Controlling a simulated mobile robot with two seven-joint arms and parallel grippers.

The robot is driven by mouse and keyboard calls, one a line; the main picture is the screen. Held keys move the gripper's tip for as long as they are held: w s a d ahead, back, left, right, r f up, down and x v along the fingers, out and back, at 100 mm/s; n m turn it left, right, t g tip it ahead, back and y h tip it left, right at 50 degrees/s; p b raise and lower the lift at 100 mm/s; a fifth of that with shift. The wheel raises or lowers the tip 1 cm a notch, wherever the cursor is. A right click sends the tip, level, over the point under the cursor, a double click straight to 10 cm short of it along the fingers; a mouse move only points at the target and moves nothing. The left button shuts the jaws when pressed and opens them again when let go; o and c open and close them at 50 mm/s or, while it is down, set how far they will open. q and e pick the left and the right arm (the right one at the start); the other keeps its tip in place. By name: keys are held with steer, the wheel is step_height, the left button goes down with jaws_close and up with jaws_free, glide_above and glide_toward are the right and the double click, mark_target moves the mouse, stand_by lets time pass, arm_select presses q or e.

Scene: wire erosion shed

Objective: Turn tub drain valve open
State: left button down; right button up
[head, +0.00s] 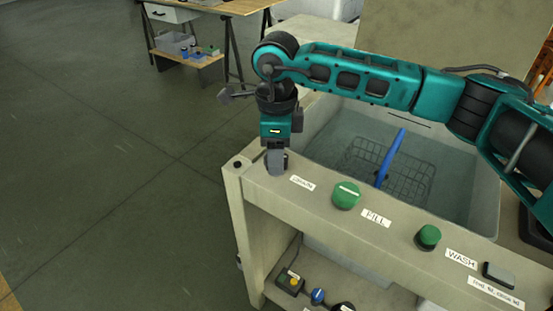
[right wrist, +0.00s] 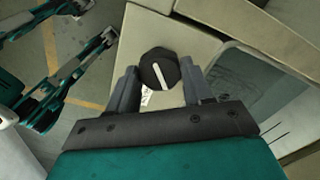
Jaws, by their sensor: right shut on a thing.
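The drain valve is a dark, many-sided knob (right wrist: 160,68) with a white line across its top, seen in the right wrist view. My right gripper (right wrist: 159,88) is shut on it, with one finger on each side. The grey tub (head: 462,178) lies behind the panel.
A wire basket (head: 405,183) with a blue handle (head: 391,157) sits in the tub. Small items lie on the shelf below. Floor to the left is clear.

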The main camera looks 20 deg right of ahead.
steer(key=shift+f+n+b, duration=0.15)
steer(key=shift+n+b, duration=0.15)
steer(key=shift+n, duration=0.2)
steer(key=shift+n+b, duration=0.6)
steer(key=shift+n, duration=0.4)
steer(key=n+b, duration=0.1)
steer(key=n, duration=0.1)
steer(key=shift+n+b, duration=0.85)
steer(key=shift+n, duration=0.65)
steer(key=shift+n+b, duration=0.4)
steer(key=shift+n, duration=0.5)
arm_select(q)
steer(key=d+f, duration=0.1)
steer(key=w+d+f, duration=0.1)
steer(key=shift+w+d+h, duration=0.25)
steer(key=shift+d+h, duration=0.05)
steer(key=shift+h, duration=0.1)
arm_select(e)
steer(key=shift+r, duration=0.2)
arm_select(q)
steer(key=shift+r, duration=0.1)
